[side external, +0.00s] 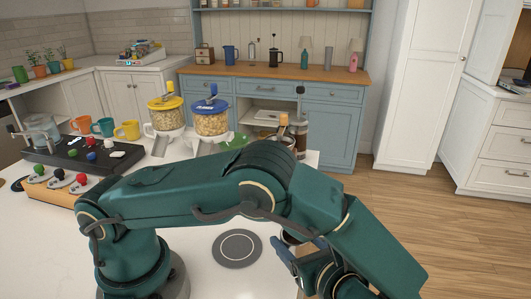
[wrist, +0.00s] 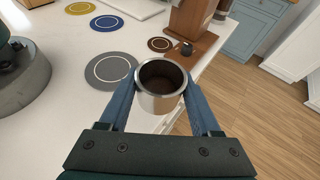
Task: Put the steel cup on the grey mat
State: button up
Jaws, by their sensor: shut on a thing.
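The steel cup (wrist: 158,104) is upright or nearly so between the two blue fingers of my gripper (wrist: 160,88), which is shut on it. Its inside looks dark brown. The grey mat (wrist: 103,84), a round disc with a pale ring, lies bare on the white counter, left of the cup in the wrist view. In the side external view the grey mat (side external: 228,262) lies left of my gripper (side external: 287,252). There the cup is mostly hidden behind my arm and fingers.
Blue (wrist: 107,29) and yellow (wrist: 80,13) round mats lie beyond the grey one. A small brown mat (wrist: 160,50) and a wooden stand (wrist: 193,22) are near the counter edge. Grain hoppers (side external: 212,123) and mugs (side external: 127,130) stand farther back. Counter around the grey mat is clear.

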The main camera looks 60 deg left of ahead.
jog(key=shift+s+d+f, duration=0.1)
jog(key=shift+s+f, duration=0.15)
jog(key=shift+f, duration=0.15)
jog(key=w+a, duration=0.1)
jog(key=a, duration=0.4)
jog(key=w+a, duration=0.1)
jog(key=a, duration=0.4)
jog(key=w+a, duration=0.1)
jog(key=a, duration=0.5)
jog(key=shift+w+a, duration=0.1)
jog(key=shift+w, duration=0.1)
jog(key=shift+x, duration=0.9)
jog(key=shift+f, duration=1.2)
